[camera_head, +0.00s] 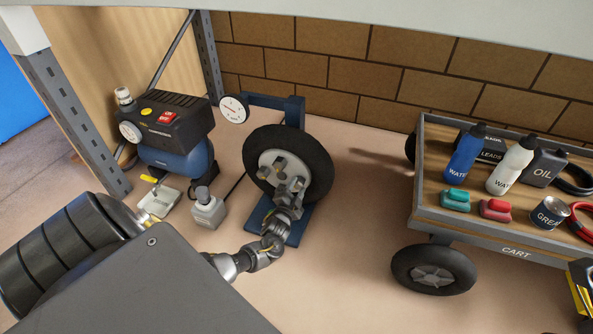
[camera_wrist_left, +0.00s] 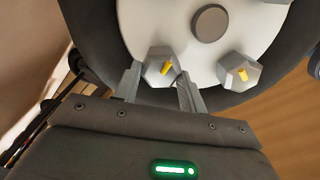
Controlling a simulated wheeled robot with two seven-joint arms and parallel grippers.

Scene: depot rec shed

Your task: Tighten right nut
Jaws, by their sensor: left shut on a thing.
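The wheel (camera_head: 319,160) stands upright on a blue stand, its pale hub (camera_head: 268,160) facing me with several grey nuts on it. My left gripper (camera_head: 292,190) is at the lower right part of the hub. In the left wrist view, the left gripper (camera_wrist_left: 160,82) has its two fingers on either side of a grey hex nut (camera_wrist_left: 154,60) with a yellow mark, shut on it. A second nut (camera_wrist_left: 240,72), also yellow-marked, sits to its right, apart from the fingers. A dark round centre cap (camera_wrist_left: 210,22) is above them. My right gripper is not in view.
A blue and black compressor (camera_head: 178,158) with a gauge stands left of the wheel. A small grey jack-like block (camera_head: 208,211) is between them. A cart (camera_head: 492,236) with bottles and tins is at the right. The floor between wheel and cart is clear.

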